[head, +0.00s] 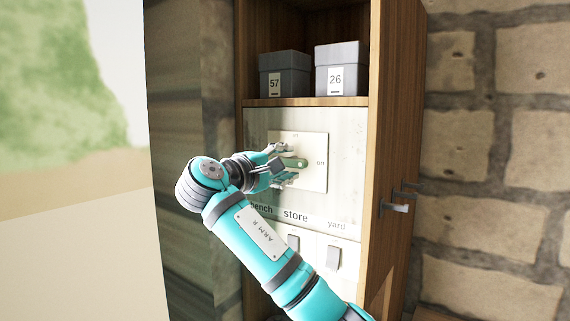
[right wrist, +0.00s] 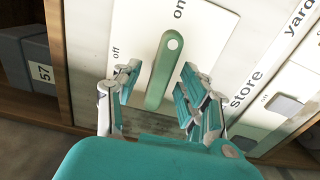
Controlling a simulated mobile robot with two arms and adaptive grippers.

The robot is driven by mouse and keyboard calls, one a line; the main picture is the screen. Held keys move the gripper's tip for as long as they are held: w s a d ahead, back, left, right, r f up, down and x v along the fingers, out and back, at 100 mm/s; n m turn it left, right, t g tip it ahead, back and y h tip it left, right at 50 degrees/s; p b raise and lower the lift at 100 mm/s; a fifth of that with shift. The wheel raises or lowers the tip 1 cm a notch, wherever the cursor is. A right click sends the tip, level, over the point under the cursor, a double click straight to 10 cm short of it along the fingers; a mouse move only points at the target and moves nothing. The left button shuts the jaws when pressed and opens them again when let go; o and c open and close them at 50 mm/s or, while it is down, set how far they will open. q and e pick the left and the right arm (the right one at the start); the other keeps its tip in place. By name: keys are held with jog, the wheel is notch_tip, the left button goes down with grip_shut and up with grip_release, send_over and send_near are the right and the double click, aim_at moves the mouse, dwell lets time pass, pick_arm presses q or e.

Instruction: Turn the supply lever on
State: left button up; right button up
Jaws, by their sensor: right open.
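The supply lever is a green bar with a hole at one end, on a pale switch plate (head: 316,177). In the head view the lever (head: 297,162) lies roughly level, its free end pointing right toward the "on" label; "off" is at the top. In the right wrist view the lever (right wrist: 160,80) shows with its holed end pointing to "on". My right gripper (head: 283,165) is open at the plate, one finger on each side of the lever, with gaps visible in the wrist view. Part of the lever is hidden by the fingers in the head view. My left gripper is out of view.
Below the plate are smaller switches (head: 333,259) with labels including "store" and "yard". Grey boxes marked 57 (head: 285,75) and 26 (head: 340,68) stand on the shelf above. The wooden cabinet side (head: 388,130) has hooks on its right, beside a stone wall.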

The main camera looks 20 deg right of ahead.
jog(key=v, duration=1.1)
jog(key=shift+a, duration=0.25)
jog(key=shift+s, duration=0.15)
